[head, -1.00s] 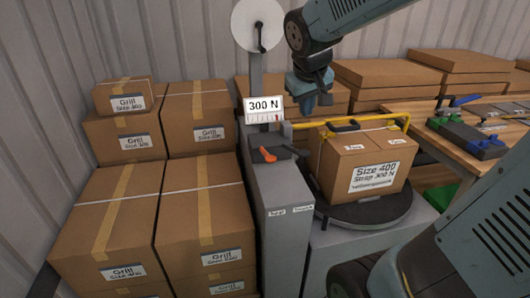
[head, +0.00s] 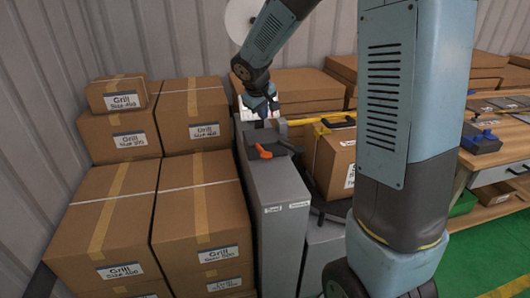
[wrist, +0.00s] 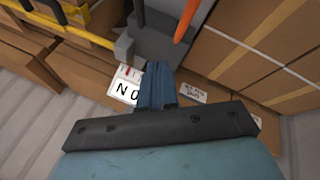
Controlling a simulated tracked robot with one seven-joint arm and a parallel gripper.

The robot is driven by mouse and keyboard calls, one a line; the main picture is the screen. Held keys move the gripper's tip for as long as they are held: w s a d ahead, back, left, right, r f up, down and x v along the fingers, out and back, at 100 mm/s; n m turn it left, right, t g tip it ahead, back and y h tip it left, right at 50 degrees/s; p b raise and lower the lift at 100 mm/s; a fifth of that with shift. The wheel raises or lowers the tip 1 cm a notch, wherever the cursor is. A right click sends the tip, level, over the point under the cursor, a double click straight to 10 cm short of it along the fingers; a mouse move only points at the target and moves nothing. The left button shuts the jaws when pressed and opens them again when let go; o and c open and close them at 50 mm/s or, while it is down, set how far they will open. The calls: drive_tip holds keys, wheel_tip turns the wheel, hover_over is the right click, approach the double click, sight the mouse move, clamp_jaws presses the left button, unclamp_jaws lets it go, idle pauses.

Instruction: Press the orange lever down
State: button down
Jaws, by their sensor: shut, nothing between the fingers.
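My gripper (head: 262,112) is shut and empty. It hangs above and behind the lever in the head view, in front of the force scale, with a gap between it and the lever. In the wrist view the shut blue fingers (wrist: 157,68) lie below and left of the lever. The scale sign (wrist: 126,91) shows beside the fingers; in the head view my gripper mostly hides it.
Stacked Grill boxes (head: 110,205) stand close to the machine's left. A yellow strap arm (head: 325,124) and a carton (head: 335,165) are at its right, partly behind my arm. A wooden workbench (head: 510,165) stands at the far right.

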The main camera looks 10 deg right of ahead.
drive_tip(key=shift+w+a+f, duration=0.15)
drive_tip(key=shift+w+f, duration=0.15)
drive_tip(key=shift+f, duration=0.05)
drive_tip(key=shift+f, duration=0.1)
approach(261, 150)
drive_tip(key=shift+w+d+f, duration=0.25)
drive_tip(key=shift+d+f, duration=0.75)
drive_tip(key=shift+d, duration=0.15)
drive_tip(key=shift+f, duration=0.1)
idle(1.6)
drive_tip(key=shift+s+f, duration=0.15)
drive_tip(key=shift+f, duration=0.1)
